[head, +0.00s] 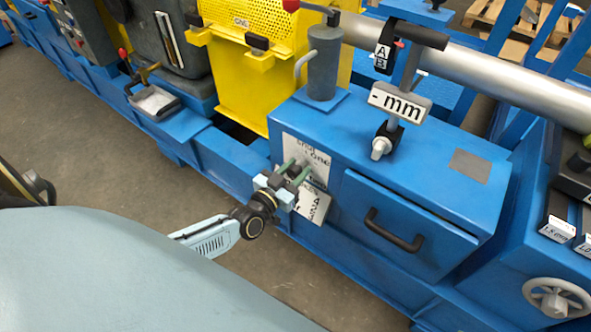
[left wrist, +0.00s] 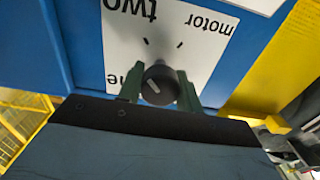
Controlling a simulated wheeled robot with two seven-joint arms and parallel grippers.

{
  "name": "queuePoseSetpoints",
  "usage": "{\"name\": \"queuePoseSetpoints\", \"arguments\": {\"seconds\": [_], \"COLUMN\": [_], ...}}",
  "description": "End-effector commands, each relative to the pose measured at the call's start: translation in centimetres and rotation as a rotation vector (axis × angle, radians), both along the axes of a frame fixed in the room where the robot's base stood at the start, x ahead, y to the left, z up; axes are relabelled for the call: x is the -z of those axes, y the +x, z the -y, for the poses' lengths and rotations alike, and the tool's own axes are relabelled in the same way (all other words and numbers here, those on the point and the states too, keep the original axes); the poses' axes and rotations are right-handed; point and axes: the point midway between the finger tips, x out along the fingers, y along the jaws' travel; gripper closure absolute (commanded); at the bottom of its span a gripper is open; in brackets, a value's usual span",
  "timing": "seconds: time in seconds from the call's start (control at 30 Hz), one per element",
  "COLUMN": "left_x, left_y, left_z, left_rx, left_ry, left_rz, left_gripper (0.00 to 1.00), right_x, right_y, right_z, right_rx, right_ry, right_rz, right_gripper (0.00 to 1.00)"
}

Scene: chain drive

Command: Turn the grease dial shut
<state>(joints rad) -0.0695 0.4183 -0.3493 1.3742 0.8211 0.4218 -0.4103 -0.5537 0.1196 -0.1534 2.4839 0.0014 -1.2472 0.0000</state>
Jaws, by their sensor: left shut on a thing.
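My left gripper (head: 296,169) is at the white label plate (head: 308,155) on the end face of the blue cabinet. In the left wrist view its two green fingers (left wrist: 160,88) stand either side of a round black dial (left wrist: 157,83) and are shut on it. The dial has a short white line on its face, lying at a slant. The plate around it (left wrist: 200,50) reads upside down "motor", "two" and a part-hidden "ne", with two short black marks. I read no word "grease" there. My right gripper is not in view.
The blue cabinet (head: 470,205) has a drawer with a black handle (head: 393,230) right of the gripper. A grey cylinder (head: 323,62) and a "- mm" sign (head: 399,102) stand on top. A yellow guard (head: 238,75) is behind. The floor in front is clear.

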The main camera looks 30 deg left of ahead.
Motion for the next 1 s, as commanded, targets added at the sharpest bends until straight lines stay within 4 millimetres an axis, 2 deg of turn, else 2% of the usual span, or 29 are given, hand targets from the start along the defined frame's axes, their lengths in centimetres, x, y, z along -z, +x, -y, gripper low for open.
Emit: {"name": "queuePoseSetpoints", "arguments": {"seconds": [0.53,1.0], "left_x": [0.1,0.2], "left_y": [0.0,0.0], "left_z": [0.0,0.0], "left_rx": [0.0,0.0], "left_ry": [-0.455,-0.901], "left_rz": [-0.038,-0.073], "left_gripper": [0.88,0.88], "right_x": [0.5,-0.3], "right_y": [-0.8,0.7], "right_z": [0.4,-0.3], "right_rx": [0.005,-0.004], "right_ry": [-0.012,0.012], "right_rz": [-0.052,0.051], "right_gripper": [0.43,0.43]}}
